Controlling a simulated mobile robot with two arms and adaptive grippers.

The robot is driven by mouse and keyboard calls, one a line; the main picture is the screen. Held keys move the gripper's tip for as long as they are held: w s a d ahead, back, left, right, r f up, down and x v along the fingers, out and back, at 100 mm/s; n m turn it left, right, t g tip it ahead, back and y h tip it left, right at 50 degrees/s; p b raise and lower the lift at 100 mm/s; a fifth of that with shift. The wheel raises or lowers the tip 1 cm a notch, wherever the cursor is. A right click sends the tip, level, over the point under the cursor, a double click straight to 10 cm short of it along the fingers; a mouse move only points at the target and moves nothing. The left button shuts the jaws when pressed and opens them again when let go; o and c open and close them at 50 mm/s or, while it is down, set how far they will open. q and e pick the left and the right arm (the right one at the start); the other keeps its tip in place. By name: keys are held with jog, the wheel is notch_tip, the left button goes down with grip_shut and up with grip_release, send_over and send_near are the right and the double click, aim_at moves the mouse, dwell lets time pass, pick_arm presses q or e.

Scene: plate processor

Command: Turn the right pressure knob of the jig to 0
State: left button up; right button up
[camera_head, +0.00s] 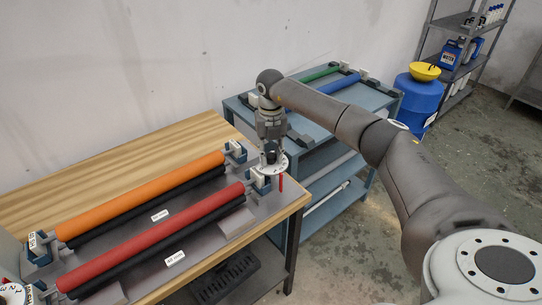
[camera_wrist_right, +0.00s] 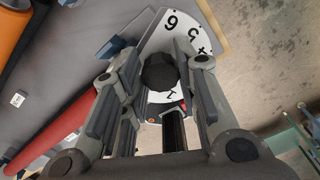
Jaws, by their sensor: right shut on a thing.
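The jig's right pressure knob is a black knob (camera_wrist_right: 160,73) on a white dial (camera_head: 270,168) at the jig's right end in the head view. The wrist view shows the dial (camera_wrist_right: 172,32) with a 6, a 5 and a partly covered 4 beyond the knob. A red pointer (camera_head: 281,182) stands at the dial's near right edge. My right gripper (camera_head: 270,150) comes down from above, and in the wrist view its fingers (camera_wrist_right: 160,80) are shut on the knob from both sides. The knob's setting cannot be read. My left gripper is not in view.
An orange roller (camera_head: 140,200) and a red roller (camera_head: 150,238) lie on the jig plate on the wooden table (camera_head: 90,185). Another dial (camera_head: 9,292) shows at the lower left. A blue cart (camera_head: 300,125) stands behind my arm. Bare floor lies at right.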

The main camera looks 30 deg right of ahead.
jog(key=n+b, duration=0.1)
jog(key=n, duration=0.2)
jog(key=shift+n, duration=0.4)
jog(key=n+b, duration=0.1)
jog(key=n, duration=0.2)
jog(key=shift+a+n, duration=0.1)
jog(key=shift+n, duration=0.2)
jog(key=n+b, duration=0.1)
jog(key=n, duration=0.2)
jog(key=shift+n, duration=1.8)
jog(key=shift+r+b, duration=0.1)
jog(key=shift+b, duration=0.2)
jog(key=o, duration=1)
